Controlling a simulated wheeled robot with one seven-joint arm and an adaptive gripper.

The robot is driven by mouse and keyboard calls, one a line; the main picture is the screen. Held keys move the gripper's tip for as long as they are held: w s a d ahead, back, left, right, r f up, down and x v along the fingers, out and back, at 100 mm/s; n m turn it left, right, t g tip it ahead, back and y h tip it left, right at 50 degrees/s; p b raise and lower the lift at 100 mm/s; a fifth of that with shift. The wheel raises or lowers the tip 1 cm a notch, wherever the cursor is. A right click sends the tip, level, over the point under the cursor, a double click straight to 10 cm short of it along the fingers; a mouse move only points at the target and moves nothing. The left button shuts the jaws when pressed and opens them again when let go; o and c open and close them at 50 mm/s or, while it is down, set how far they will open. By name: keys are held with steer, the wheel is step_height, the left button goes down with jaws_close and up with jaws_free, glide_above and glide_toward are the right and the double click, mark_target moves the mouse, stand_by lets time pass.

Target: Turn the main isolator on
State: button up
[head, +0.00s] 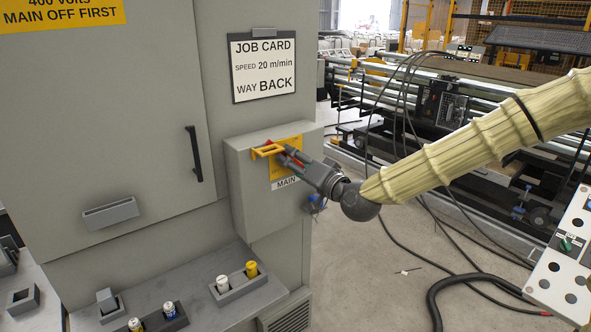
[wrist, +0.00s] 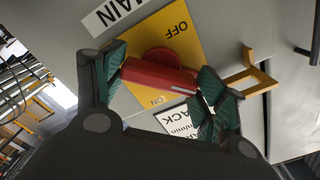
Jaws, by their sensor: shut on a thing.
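The main isolator is a red rotary handle (wrist: 160,76) on a yellow plate (wrist: 178,35) marked OFF and ON. The plate (head: 284,170) is on the front of a grey box (head: 240,185), above a MAIN label (head: 285,183). My gripper (wrist: 160,80) is shut on the red handle, with one green-padded finger at each end of it. In the wrist view the handle lies crosswise between the OFF and ON words. In the head view my gripper (head: 293,158) covers most of the handle.
A yellow bracket (head: 268,151) sticks out beside the handle; it also shows in the wrist view (wrist: 250,72). A job card (head: 263,68) hangs above. A ledge below holds white and yellow cylinders (head: 251,269). Cables (head: 440,260) lie on the floor at right.

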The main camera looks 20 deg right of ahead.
steer(key=shift+f+m+b, duration=0.1)
steer(key=shift+m+b, duration=2.7)
steer(key=shift+m, duration=1.6)
steer(key=o, duration=1)
steer(key=shift+d, duration=0.1)
steer(key=v, duration=1.2)
